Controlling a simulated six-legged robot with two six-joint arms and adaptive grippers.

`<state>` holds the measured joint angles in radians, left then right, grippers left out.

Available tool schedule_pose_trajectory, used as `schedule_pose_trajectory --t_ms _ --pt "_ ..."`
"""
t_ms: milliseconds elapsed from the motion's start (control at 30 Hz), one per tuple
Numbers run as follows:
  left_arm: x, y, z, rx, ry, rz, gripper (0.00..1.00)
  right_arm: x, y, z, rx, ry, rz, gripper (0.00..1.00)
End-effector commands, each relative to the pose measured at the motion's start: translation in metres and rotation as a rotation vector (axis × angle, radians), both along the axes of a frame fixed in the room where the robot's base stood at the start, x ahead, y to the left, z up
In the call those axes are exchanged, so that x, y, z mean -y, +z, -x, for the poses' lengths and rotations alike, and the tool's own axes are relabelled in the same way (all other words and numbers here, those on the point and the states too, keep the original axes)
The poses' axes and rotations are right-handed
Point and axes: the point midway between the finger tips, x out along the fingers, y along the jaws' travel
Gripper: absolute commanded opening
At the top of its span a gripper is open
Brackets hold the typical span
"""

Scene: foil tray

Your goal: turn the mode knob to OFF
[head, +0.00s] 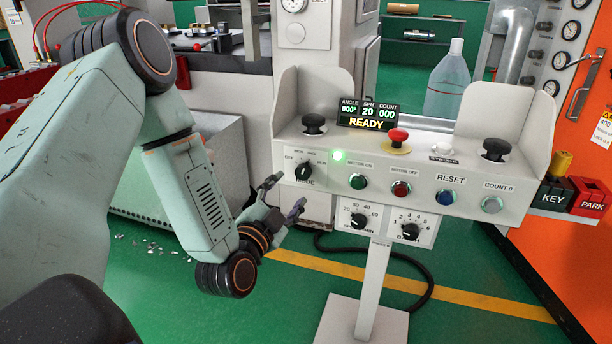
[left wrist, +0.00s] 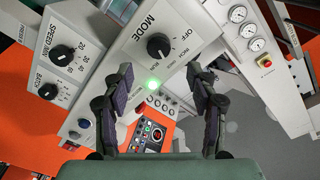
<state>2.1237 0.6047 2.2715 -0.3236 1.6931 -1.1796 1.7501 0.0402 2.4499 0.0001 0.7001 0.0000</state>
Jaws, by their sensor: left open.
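The mode knob (head: 303,171) is a black rotary knob on a white plate at the left end of the control box. OFF is printed at the plate's left, with other positions up to RUN at its right. The knob's exact setting is too small to read. My left gripper (head: 284,194) is open and empty, just in front of and slightly below-left of the knob. In the left wrist view the knob (left wrist: 158,46) shows beyond the gap between the open fingers (left wrist: 160,78), apart from both. My right gripper is not in view.
A lit green lamp (head: 339,155) and a green button (head: 357,181) lie right of the knob. A red emergency button (head: 398,137) and READY display (head: 367,114) are above. Speed (head: 358,219) and batch (head: 410,231) dials hang below. A side guard (head: 287,105) rises at the box's left.

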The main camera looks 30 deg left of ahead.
Motion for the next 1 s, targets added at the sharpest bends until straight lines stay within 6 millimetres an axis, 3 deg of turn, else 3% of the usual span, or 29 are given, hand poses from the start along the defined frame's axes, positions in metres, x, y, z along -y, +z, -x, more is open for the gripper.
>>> schedule_pose_trajectory --t_ms 500,867,1000 --pt "-0.011 -0.002 -0.070 -0.001 -0.004 -0.002 0.58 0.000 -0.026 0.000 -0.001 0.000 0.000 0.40" --pt "-0.012 0.000 -0.079 -0.002 -0.005 -0.001 0.58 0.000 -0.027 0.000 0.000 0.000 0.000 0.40" --pt "-0.012 0.000 -0.079 -0.002 -0.005 -0.001 0.49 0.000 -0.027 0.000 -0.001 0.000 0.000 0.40"
